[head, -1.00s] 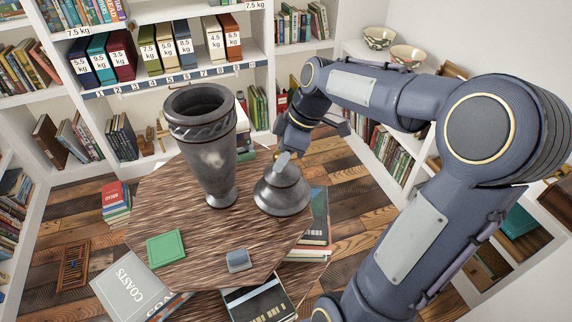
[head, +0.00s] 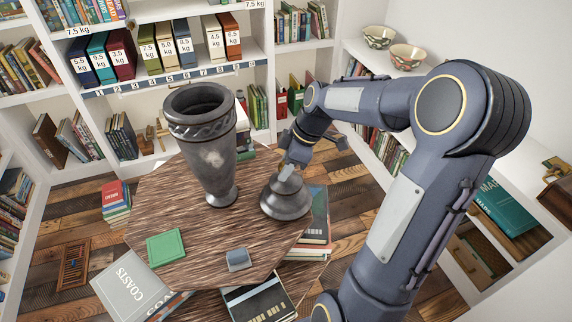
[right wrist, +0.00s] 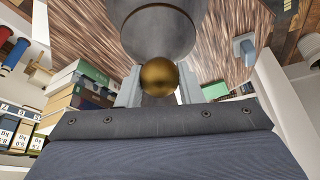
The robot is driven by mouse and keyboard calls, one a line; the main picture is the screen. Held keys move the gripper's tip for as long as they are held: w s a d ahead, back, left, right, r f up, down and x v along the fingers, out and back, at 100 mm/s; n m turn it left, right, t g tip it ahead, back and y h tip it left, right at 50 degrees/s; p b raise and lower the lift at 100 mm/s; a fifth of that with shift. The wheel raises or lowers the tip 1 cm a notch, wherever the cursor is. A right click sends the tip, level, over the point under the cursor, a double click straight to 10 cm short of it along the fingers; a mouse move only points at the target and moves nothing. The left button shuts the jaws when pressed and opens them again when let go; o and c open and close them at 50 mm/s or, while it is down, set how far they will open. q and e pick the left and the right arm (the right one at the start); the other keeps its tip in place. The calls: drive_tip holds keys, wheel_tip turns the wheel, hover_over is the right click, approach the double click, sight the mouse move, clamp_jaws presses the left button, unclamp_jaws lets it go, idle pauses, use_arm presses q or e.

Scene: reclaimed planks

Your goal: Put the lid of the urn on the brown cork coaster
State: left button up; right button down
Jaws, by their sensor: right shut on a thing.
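The tall grey urn (head: 207,160) stands upright and open-topped on the wooden table. Its grey domed lid (head: 286,203) is to the right of it, near the table's right edge. My right gripper (head: 288,168) is at the top of the lid. In the right wrist view, the gripper (right wrist: 158,88) is shut on the lid's brass knob (right wrist: 158,77), with the grey lid (right wrist: 150,30) beyond it. I cannot tell whether the lid touches the table. I cannot make out a brown cork coaster. My left gripper is not in view.
A green square (head: 165,246) and a small grey-blue item (head: 238,260) lie on the front of the table (head: 200,265). Books lie below the table edges, including a grey one (head: 135,290). White shelves surround the table. The table's left side is clear.

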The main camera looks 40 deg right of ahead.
drive_tip(key=c, duration=1)
unclamp_jaws()
drive_tip(key=shift+f, duration=0.1)
drive_tip(key=v, duration=1.1)
drive_tip(key=s+a+f+m+t, duration=0.1)
drive_tip(key=s+a+f+m, duration=0.1)
drive_tip(key=s+a+m, duration=0.4)
drive_tip(key=s+a+f+m+t, duration=0.1)
drive_tip(key=s+a+f+m, duration=0.2)
drive_tip(key=s+a, duration=0.7)
drive_tip(key=a+m, duration=0.1)
drive_tip(key=m, duration=0.1)
drive_tip(key=shift+m+t, duration=0.3)
drive_tip(key=shift+m, duration=0.1)
drive_tip(key=shift+a, duration=0.15)
